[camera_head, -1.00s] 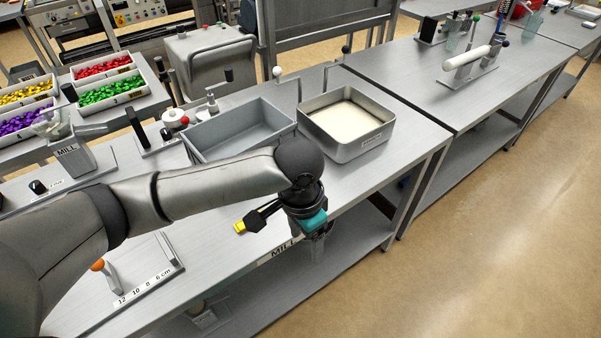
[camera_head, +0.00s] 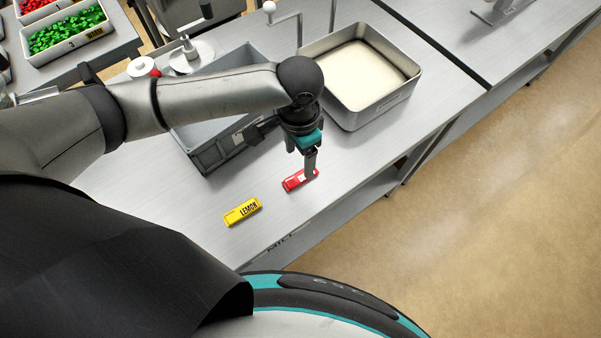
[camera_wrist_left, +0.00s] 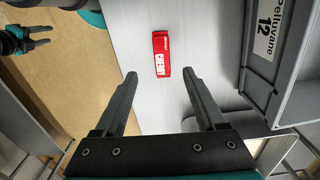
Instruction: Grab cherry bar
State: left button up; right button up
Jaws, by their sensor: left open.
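The red cherry bar (camera_head: 293,182) lies on the steel table in front of the grey bin. It also shows in the left wrist view (camera_wrist_left: 161,53), with white lettering reading CHERRY. My left gripper (camera_head: 310,168) points down at the bar and hides part of its right end in the head view. In the left wrist view my left gripper (camera_wrist_left: 160,74) is open, its fingers spread to either side of the bar's line and nothing between them gripped. My right gripper (camera_wrist_left: 38,36) shows small at the upper left of the wrist view, its fingers apart and empty.
A yellow lemon bar (camera_head: 243,211) lies left of the cherry bar, near the table's front edge. The grey bin (camera_head: 208,158) stands behind, and a steel pan (camera_head: 352,118) with pale contents stands to the right. The table right of the cherry bar is clear.

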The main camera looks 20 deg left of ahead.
aim_at(301, 176)
pick_arm(q)
notch_tip(301, 176, down, 3)
jog(key=shift+w+f, duration=0.1)
jog(key=shift+f, duration=0.75)
jog(key=shift+w+f+b, duration=0.2)
jog(key=shift+f+b, duration=0.2)
jog(key=shift+f, duration=1.85)
grip_shut()
pick_arm(e)
jog(key=shift+w+a+f, duration=0.1)
jog(key=shift+w+f, duration=0.35)
jog(key=shift+w, duration=0.2)
